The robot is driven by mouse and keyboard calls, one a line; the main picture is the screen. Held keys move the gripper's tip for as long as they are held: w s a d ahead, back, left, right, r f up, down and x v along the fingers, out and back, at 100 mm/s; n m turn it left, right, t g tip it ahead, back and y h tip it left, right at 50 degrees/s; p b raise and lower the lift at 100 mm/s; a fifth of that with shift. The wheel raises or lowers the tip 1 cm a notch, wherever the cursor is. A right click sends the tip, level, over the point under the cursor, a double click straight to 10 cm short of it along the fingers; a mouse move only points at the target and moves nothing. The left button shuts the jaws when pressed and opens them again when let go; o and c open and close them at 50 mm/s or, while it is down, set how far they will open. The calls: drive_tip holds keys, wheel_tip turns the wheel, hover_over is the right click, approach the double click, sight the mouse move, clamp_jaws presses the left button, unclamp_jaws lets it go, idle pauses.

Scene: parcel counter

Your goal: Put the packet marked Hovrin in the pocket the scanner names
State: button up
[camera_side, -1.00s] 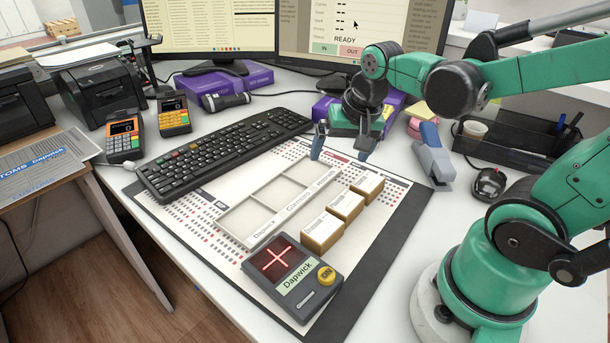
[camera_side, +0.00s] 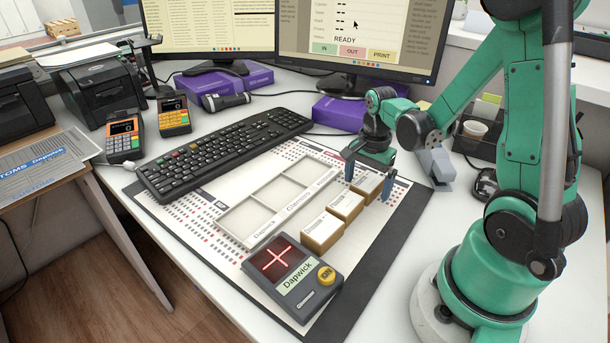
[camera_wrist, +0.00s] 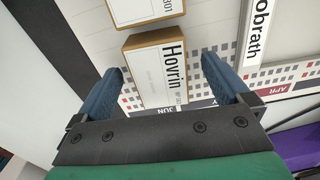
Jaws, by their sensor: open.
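The packet marked Hovrin (camera_wrist: 158,68) is a small tan box with a white label, seen between my fingers in the wrist view. It appears to be the farthest of three packets (camera_side: 366,186) in the side view. My gripper (camera_side: 368,182) is open, with its blue fingers on either side of that packet's far end; contact cannot be told. The scanner (camera_side: 293,278) shows a red cross and the name Dapwick. The pale pocket tray (camera_side: 290,205) has name strips along its near edge; the nearest reads Dapwick, and the farthest ends in "obrath" in the wrist view (camera_wrist: 258,35).
Two other packets stand in a row nearer the scanner, the middle one (camera_side: 345,206) and the near one (camera_side: 322,233). A keyboard (camera_side: 222,153) lies behind the tray. A stapler (camera_side: 436,168) and a black organiser (camera_side: 480,140) stand to the right. The tray's pockets look empty.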

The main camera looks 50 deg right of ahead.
drive_tip(key=shift+f, duration=0.25)
clamp_jaws()
idle(0.3)
